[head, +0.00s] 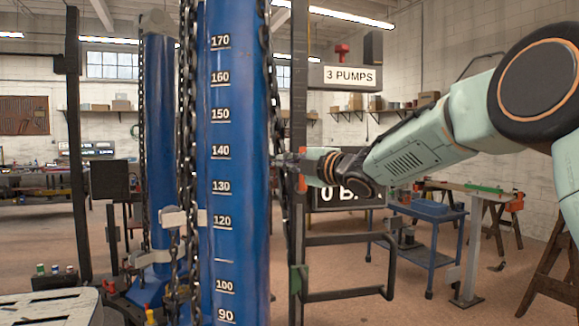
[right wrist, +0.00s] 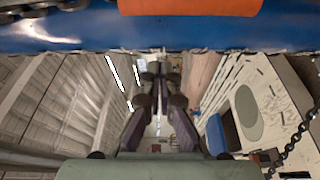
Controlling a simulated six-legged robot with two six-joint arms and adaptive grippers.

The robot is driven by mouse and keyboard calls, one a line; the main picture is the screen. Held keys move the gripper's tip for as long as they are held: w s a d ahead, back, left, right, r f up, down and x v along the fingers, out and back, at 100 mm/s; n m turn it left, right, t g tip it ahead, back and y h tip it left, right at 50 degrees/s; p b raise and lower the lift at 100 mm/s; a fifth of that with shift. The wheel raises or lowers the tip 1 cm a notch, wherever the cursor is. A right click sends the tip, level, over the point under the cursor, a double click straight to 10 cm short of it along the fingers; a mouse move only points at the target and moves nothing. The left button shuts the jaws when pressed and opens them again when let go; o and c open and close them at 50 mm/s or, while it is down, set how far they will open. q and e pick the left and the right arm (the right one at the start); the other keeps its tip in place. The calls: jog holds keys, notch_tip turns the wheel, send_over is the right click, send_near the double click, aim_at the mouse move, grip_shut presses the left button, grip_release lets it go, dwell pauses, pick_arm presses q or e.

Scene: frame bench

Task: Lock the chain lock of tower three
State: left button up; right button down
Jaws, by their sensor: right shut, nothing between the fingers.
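A blue tower (head: 232,190) with a white number scale stands upright in the middle of the head view, with dark chains (head: 187,110) hanging along it. No label shows which tower is three. My right gripper (head: 290,168) is shut and empty, level with about the 135 mark at the tower's right edge. An orange piece (head: 302,170) shows by its fingers. The right wrist view shows the shut fingers (right wrist: 155,75) below the blue tower side (right wrist: 70,30) and an orange block (right wrist: 190,6). I cannot tell whether they touch. A chain lock cannot be clearly made out. My left gripper is out of view.
A second blue tower (head: 160,130) stands behind at left. Dark upright posts (head: 73,140) flank the towers. A "3 PUMPS" sign (head: 350,77) hangs behind. A blue cart (head: 430,212) stands at right; the floor before it is open.

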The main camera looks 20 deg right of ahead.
jog(key=b+v, duration=0.2)
jog(key=v, duration=0.6)
jog(key=s+a+f+m+g+h+b, duration=0.1)
jog(key=s+a+f+m+g+b, duration=0.15)
jog(key=f+m, duration=0.75)
jog(key=s+a+f+m+g+h+b, duration=0.1)
jog(key=s+f+m+g, duration=0.2)
jog(key=f, duration=1.5)
jog(key=s+a+f+m+g+h+b, duration=0.15)
jog(key=s+f+m, duration=0.35)
jog(key=f, duration=0.9)
jog(key=s+f+m+g+h+b, duration=0.1)
jog(key=s+f+m+g, duration=0.1)
jog(key=s+f, duration=0.5)
jog(key=s+f+m+g+h+b, duration=0.15)
jog(key=s+f, duration=0.35)
jog(key=f, duration=0.5)
jog(key=s+f+g+b, duration=0.2)
jog(key=s+f, duration=0.6)
jog(key=s, duration=0.4)
jog(key=s+f+g+b, duration=0.2)
jog(key=s+f+g, duration=0.2)
jog(key=s+f, duration=0.4)
jog(key=s, duration=0.4)
jog(key=shift+s+a+g+b, duration=0.25)
jog(key=shift+a+g+b, duration=0.1)
